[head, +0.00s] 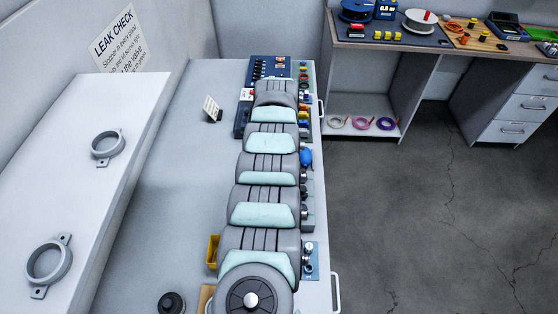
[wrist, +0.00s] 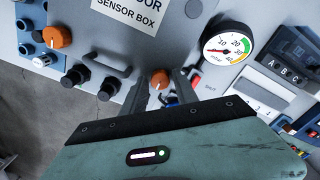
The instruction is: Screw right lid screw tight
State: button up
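In the wrist view my gripper (wrist: 164,76) points at the front of a light grey box labelled SENSOR BOX (wrist: 130,35). Its two grey fingers stand apart, with an orange knob (wrist: 160,79) showing between their tips. I cannot tell whether the fingers touch this knob. A second orange knob (wrist: 57,37) is at the upper left. No part is marked as the right lid screw, so I cannot tell for certain that the knob between the fingers is it. In the head view my arm covers the bench middle and hides the gripper and the box.
A pressure gauge (wrist: 228,44) and black knobs (wrist: 73,76) are close around the fingers. Small parts line the right edge of the bench (head: 190,130). A yellow bin (head: 212,251) stands beside my arm. A left shelf holds grey ring clamps (head: 107,145). A side table (head: 350,40) stands at right.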

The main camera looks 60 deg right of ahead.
jog(key=shift+o, duration=1)
notch_tip(320, 180, up, 11)
jog(key=shift+p, duration=0.3)
